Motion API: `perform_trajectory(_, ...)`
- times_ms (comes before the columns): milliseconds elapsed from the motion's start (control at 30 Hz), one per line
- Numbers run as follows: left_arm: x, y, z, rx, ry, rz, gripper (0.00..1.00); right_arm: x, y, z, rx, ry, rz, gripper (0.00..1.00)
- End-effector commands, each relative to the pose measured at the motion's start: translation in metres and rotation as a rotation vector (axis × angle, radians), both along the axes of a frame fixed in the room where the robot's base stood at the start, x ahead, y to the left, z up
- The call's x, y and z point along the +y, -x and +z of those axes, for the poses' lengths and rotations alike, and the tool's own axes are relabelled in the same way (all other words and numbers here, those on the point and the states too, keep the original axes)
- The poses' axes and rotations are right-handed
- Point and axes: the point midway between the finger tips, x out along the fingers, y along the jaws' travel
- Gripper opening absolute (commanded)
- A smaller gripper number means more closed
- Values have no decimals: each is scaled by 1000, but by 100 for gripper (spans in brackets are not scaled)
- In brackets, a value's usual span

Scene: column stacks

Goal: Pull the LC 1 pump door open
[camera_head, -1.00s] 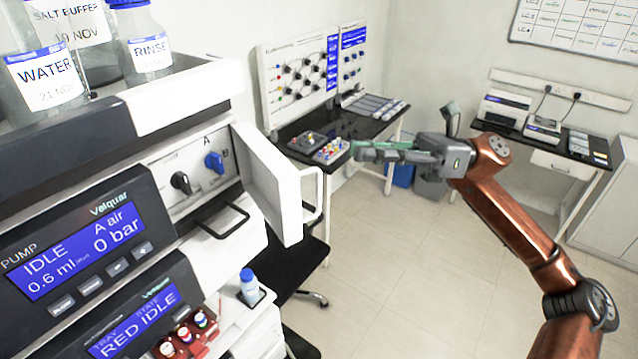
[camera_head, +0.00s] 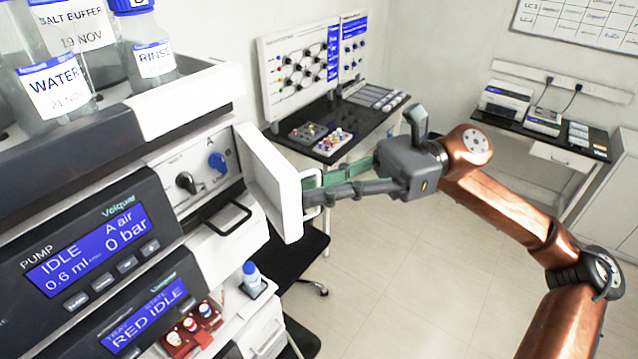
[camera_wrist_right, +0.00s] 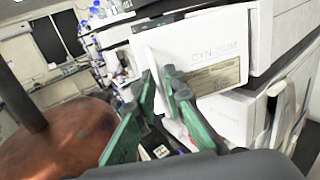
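The white pump door (camera_head: 268,182) stands swung out from the pump front in the head view, baring a panel with a black knob (camera_head: 187,182) and a blue knob (camera_head: 217,162). Its pale loop handle (camera_head: 313,207) is on the door's right side. My left gripper is not in view.
Bottles, including the WATER bottle (camera_head: 58,90), stand in the top tray (camera_head: 190,100). Red-held vials (camera_head: 190,325) and a small blue-capped bottle (camera_head: 251,278) sit below the door. A black bench (camera_head: 300,160) is behind; the floor on the right is clear.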

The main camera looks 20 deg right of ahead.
Motion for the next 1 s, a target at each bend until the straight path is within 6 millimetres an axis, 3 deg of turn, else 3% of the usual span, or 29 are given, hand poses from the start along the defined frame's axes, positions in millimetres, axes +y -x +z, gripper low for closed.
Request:
perform_trajectory(133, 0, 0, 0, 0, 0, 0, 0, 0, 0, 0, 0, 0, 0, 11)
perform_trajectory(300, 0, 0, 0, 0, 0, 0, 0, 0, 0, 0, 1, -1, -1, 0)
perform_trajectory(1000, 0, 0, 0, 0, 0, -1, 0, -1, -1, 0, 1, -2, 3, 0)
